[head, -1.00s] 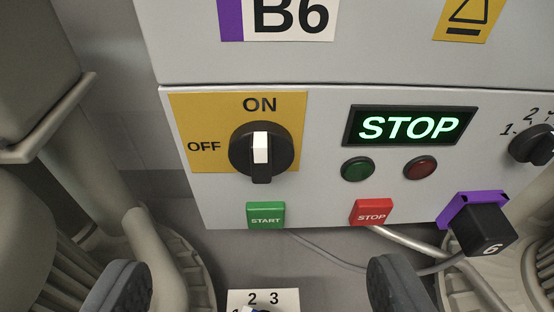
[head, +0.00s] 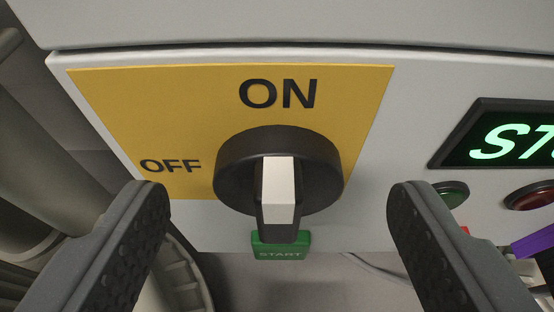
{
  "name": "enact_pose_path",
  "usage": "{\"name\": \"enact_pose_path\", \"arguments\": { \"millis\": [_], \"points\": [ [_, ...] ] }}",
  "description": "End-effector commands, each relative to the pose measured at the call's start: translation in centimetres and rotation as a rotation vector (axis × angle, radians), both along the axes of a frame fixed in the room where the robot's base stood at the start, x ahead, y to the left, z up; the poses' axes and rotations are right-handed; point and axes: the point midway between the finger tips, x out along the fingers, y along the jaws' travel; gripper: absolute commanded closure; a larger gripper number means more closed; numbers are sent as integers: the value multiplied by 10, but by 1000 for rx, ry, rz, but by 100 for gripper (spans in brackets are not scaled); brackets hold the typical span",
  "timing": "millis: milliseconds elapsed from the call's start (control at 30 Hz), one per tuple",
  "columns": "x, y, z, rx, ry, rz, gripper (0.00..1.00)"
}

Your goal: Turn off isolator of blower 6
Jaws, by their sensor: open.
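The isolator knob (head: 235,172) of blower 6 is a round black rotary switch on a yellow plate (head: 118,100), with ON above it and OFF to its left. Its handle (head: 278,190), with a white face, stands vertical, in line with ON. My gripper (head: 278,212) is open, one dark padded finger on each side of the knob. The fingers are apart from the handle, and nothing is between them but the view of the knob. The B6 label is out of view now.
A display (head: 500,140) with green letters, partly cut off, is at the right. A green lamp (head: 452,193) and a red lamp (head: 530,196) sit below it. Grey pipework (head: 50,140) stands at the left.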

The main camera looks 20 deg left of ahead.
Motion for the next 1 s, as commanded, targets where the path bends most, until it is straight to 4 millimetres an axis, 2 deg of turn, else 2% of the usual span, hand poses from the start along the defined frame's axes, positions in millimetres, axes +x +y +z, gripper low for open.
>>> {"name": "enact_pose_path", "arguments": {
  "millis": [200,567,600,733,1000],
  "points": [
    [10,1,-5,-1,1,-2,31],
    [12,2,-6,0,1,-3,31],
    [12,2,-6,0,1,-2,37],
    [12,2,-6,0,1,-2,73],
    [12,3,-6,-11,-2,-2,74]
  ]
}}
